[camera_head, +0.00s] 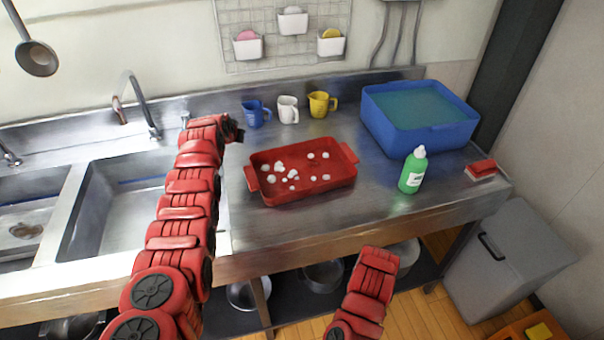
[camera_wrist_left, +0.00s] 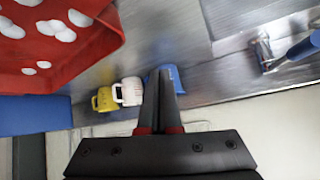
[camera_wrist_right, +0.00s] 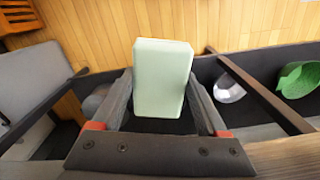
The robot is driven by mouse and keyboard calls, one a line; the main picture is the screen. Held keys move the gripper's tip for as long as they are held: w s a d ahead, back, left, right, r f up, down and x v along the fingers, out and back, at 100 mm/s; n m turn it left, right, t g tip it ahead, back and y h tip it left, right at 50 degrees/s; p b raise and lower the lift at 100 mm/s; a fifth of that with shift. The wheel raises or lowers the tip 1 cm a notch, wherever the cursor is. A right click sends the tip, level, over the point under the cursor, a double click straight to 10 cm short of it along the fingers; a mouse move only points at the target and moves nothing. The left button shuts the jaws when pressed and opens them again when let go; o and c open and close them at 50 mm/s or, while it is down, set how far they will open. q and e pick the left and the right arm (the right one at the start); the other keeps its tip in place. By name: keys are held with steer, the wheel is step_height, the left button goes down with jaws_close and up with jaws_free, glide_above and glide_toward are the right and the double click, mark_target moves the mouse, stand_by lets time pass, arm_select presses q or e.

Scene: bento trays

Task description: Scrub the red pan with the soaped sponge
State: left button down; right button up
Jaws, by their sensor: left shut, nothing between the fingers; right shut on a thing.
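The red pan (camera_head: 312,190) lies flat on the steel counter, with several white blobs on its floor. It also shows at the upper left of the left wrist view (camera_wrist_left: 88,58). My left gripper (camera_wrist_left: 160,74) is shut and empty. In the head view it (camera_head: 236,130) is above the counter, just left of and behind the pan. My right gripper (camera_wrist_right: 162,88) is shut on a pale green block, the sponge (camera_wrist_right: 163,70), seen in the right wrist view. The head view hides this gripper and the sponge; its red arm is low, in front of the counter. Soap on the sponge cannot be made out.
A green bottle (camera_head: 413,170) stands right of the pan. A blue water-filled tub (camera_head: 420,138) is behind it, and a red-and-white item (camera_head: 481,170) lies at the right end. Blue (camera_head: 254,114), white (camera_head: 288,110) and yellow (camera_head: 321,104) cups stand behind the pan. Sinks are left.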

arm_select(q)
steer(key=s+d+r+g+h, duration=0.1)
steer(key=s+d+r+g, duration=0.15)
steer(key=s+g, duration=0.2)
arm_select(e)
steer(key=shift+f+b, duration=0.3)
steer(key=shift+f, duration=0.1)
arm_select(q)
steer(key=shift+m+t, duration=0.4)
steer(key=shift+t, duration=0.05)
steer(key=shift+s+a+f+b, duration=0.15)
steer(key=shift+f+b, duration=0.05)
steer(key=shift+f, duration=0.6)
steer(key=shift+s+a+f+b, duration=0.15)
steer(key=shift+f+b, duration=0.1)
steer(key=shift+f, duration=0.5)
steer(key=shift+s+a+f+b, duration=0.1)
steer(key=shift+s+f+b, duration=0.1)
steer(key=shift+f, duration=0.6)
arm_select(e)
steer(key=shift+f, duration=0.7)
